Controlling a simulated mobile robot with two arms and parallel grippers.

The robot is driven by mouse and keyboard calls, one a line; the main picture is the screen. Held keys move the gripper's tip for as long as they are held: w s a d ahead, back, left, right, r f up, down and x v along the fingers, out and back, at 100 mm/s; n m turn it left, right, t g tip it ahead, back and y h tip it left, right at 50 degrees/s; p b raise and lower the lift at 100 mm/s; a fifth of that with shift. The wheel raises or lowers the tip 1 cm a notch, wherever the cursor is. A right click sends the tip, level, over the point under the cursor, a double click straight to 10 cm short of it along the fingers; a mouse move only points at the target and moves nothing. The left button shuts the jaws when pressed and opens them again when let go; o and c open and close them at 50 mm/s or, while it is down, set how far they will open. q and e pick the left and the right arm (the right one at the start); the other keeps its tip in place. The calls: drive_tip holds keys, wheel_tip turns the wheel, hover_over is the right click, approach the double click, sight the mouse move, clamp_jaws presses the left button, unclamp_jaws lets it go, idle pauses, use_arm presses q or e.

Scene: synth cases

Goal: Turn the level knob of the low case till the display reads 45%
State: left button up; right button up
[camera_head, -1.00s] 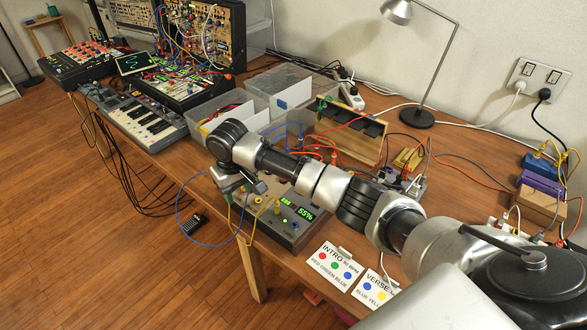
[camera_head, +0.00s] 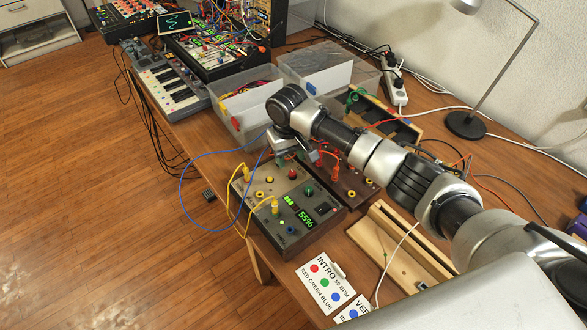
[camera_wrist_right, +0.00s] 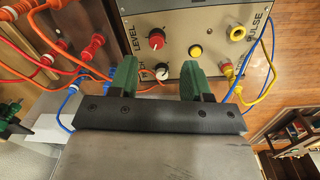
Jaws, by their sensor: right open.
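In the right wrist view the level knob (camera_wrist_right: 157,39) is red with a white mark, beside the word LEVEL. My right gripper (camera_wrist_right: 157,68) is open, its green fingertips apart above the panel. A white-topped knob (camera_wrist_right: 162,73) shows between the fingers; the level knob lies just beyond the gap, untouched. In the head view my right gripper (camera_head: 296,152) hangs over the case's far end. My left gripper is not in view.
Yellow cables (camera_head: 238,196) and a blue cable (camera_head: 182,190) loop off the case's left side. A red-brown case (camera_head: 345,185) with orange plugs adjoins it. Clear bins (camera_head: 245,105) stand behind, a wooden rack (camera_head: 385,240) to the right, and cards (camera_head: 325,288) in front.

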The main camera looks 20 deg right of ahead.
sight(293, 173)
drive_tip(key=f, duration=0.5)
drive_tip(key=shift+w+d, duration=0.1)
drive_tip(key=shift+d, duration=0.25)
drive_tip(key=shift+f, duration=0.8)
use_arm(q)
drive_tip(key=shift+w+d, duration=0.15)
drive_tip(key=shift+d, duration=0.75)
use_arm(e)
clamp_jaws()
drive_tip(key=shift+n+p, duration=0.6)
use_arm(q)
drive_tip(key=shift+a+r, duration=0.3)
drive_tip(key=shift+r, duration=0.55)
use_arm(e)
drive_tip(key=shift+n, duration=0.8)
